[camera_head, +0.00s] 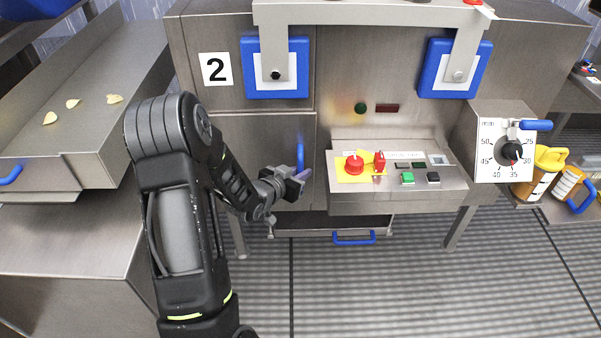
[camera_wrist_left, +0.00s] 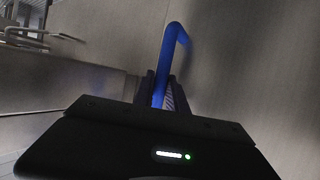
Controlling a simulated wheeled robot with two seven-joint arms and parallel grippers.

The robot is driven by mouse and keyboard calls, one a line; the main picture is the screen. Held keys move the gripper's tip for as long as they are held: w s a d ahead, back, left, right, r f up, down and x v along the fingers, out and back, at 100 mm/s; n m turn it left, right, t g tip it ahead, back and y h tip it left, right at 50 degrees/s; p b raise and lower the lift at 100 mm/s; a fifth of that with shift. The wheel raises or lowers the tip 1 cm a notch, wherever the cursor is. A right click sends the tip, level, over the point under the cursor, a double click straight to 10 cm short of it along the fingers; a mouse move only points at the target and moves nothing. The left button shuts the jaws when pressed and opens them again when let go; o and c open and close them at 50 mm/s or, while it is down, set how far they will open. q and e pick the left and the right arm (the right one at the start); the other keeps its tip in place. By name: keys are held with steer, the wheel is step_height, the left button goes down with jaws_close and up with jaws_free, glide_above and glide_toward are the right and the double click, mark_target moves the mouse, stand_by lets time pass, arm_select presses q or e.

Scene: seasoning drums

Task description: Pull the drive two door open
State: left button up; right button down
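The drive two door (camera_head: 283,180) is the grey metal panel below the "2" label (camera_head: 215,69). It looks closed, flush with the cabinet front. Its upright blue handle (camera_head: 300,157) is on its right side, and its bent upper end shows in the left wrist view (camera_wrist_left: 171,50). My left gripper (camera_head: 301,177) is at the handle's lower part, in front of the door. In the left wrist view its fingers (camera_wrist_left: 161,92) stand close on both sides of the handle and look shut on it. The fingers hide the handle's lower end. My right gripper is not in view.
A control panel (camera_head: 395,203) with a red knob and buttons juts out just right of the handle. Below is a tray with a blue handle (camera_head: 354,237). A conveyor (camera_head: 90,115) with chips stands left. Yellow bottles (camera_head: 541,175) are at right. The striped floor in front is clear.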

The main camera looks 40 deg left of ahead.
arm_select(q)
jaws_close()
stand_by(1.0)
steer(key=shift+s, duration=0.1)
